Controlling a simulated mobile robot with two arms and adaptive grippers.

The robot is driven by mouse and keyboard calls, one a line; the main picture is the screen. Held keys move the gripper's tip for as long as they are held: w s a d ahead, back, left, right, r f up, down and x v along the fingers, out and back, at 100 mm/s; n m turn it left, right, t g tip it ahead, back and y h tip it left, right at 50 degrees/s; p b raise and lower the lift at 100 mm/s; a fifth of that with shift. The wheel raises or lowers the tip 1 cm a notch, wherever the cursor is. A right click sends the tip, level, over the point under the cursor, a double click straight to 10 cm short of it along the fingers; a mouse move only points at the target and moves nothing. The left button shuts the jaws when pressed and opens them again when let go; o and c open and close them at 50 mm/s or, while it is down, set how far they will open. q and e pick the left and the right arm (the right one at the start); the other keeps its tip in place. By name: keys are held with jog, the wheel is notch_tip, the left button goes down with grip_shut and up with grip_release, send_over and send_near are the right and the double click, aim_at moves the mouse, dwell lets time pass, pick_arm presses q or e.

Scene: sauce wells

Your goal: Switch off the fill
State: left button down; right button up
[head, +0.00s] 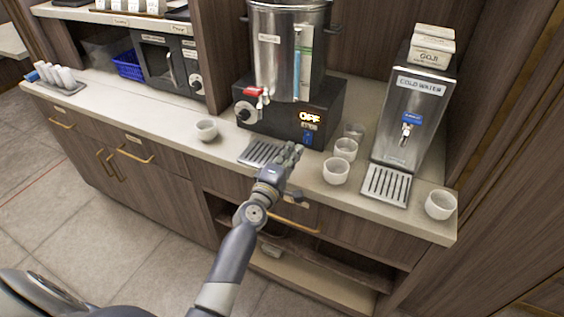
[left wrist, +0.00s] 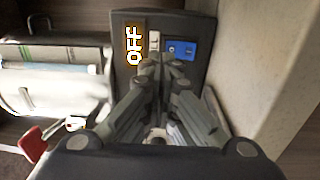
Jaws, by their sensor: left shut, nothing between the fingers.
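The steel hot water urn (head: 269,55) stands on a dark base (head: 270,118) on the counter. An "OFF" sign (head: 310,117) glows on the base's front; it also shows in the left wrist view (left wrist: 133,46), turned sideways. Beside it are a small pale switch (left wrist: 154,41) and a blue panel (left wrist: 181,48). My left gripper (head: 295,149) is shut and empty, in front of the base's lower right. In the left wrist view its fingertips (left wrist: 166,66) point at the switch and blue panel; I cannot tell whether they touch. My right gripper is not in view.
A drip tray (head: 260,154) lies below. White cups (head: 335,171) stand right of my gripper, one (head: 206,130) left. The cold water dispenser (head: 408,110) stands at right.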

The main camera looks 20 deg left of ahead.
pick_arm(q)
jog(key=s+r, duration=0.1)
jog(key=s, duration=0.5)
jog(key=shift+a, duration=0.15)
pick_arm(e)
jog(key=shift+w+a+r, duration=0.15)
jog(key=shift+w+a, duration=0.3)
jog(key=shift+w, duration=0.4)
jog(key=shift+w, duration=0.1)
